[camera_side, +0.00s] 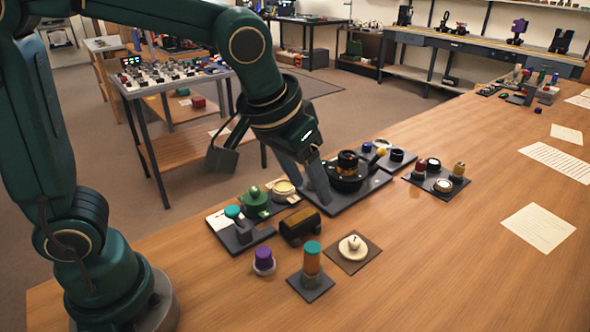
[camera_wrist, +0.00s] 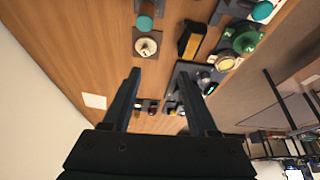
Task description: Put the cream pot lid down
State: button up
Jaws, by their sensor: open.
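The cream pot lid (camera_side: 353,243), a pale disc with a small knob, rests on a square brown mat (camera_side: 338,259) on the bench. In the wrist view the lid (camera_wrist: 146,45) lies just beyond my fingertips, towards the top of the picture, clear of both fingers. A pale round-topped pot (camera_side: 283,188) stands behind it, further left. My gripper (camera_side: 322,190) points down beside the black lens on the dark tray, well behind the lid. In the wrist view my gripper (camera_wrist: 160,72) has its two fingers wide apart, with nothing held between them.
The black lens (camera_side: 348,175) stands on a dark tray (camera_side: 350,202) close to my fingers. An orange-and-teal cylinder (camera_side: 312,262), a purple-topped jar (camera_side: 264,261) and a dark brown block (camera_side: 300,225) stand near the lid. The bench is clear to the right of the lid.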

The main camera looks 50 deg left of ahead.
jog(key=s+a, duration=0.4)
jog(key=s, duration=0.8)
jog(key=shift+a+f+m+t, duration=0.15)
jog(key=shift+a+m+t, duration=0.1)
jog(key=shift+m+t, duration=0.15)
